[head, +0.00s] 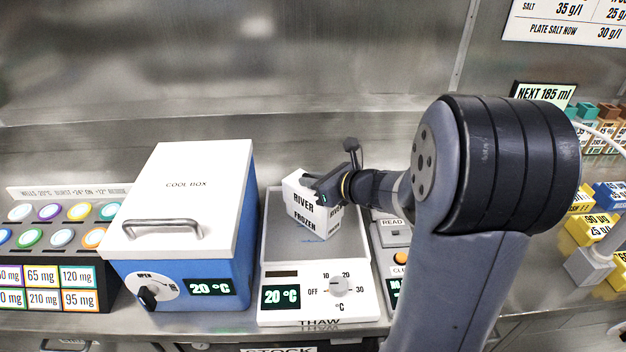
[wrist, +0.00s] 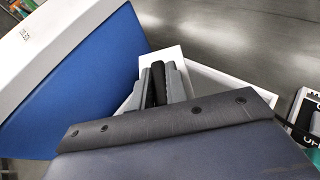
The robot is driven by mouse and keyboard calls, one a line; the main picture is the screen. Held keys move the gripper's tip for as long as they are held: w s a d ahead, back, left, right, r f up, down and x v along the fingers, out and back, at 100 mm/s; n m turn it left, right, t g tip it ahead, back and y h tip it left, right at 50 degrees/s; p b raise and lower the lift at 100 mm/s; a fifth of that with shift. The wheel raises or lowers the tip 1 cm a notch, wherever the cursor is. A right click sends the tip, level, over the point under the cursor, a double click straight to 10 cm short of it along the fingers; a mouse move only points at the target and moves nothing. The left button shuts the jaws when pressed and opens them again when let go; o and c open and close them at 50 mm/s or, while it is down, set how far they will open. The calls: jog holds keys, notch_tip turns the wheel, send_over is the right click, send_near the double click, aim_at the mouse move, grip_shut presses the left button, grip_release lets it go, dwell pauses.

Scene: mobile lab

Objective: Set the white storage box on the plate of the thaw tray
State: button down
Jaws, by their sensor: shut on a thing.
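The white storage box (head: 305,208), labelled RIVER and FROZEN, is over the grey plate (head: 273,243) of the thaw tray (head: 318,311). My gripper (head: 318,186) is shut on the box at its upper right side. The box looks slightly tilted; I cannot tell whether its underside touches the plate. In the wrist view my fingers (wrist: 159,82) reach over the white box (wrist: 166,60), and my wrist housing hides most of it. The thaw tray's display reads 20 °C, and its dial is on the front.
A blue cool box (head: 180,255) with a closed white lid stands close on the left. A panel with grey and orange buttons (head: 395,240) is just right of the tray. A rack of coloured wells (head: 60,238) is at far left. The steel wall is behind.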

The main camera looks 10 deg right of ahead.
jog(key=shift+f, duration=0.15)
jog(key=c, duration=1.4)
grip_release()
jog(key=shift+s+d+r, duration=0.15)
jog(key=shift+r, duration=0.2)
jog(key=p+v, duration=0.1)
jog(key=v, duration=1)
jog(key=shift+s+d, duration=0.15)
jog(key=shift+s, duration=0.1)
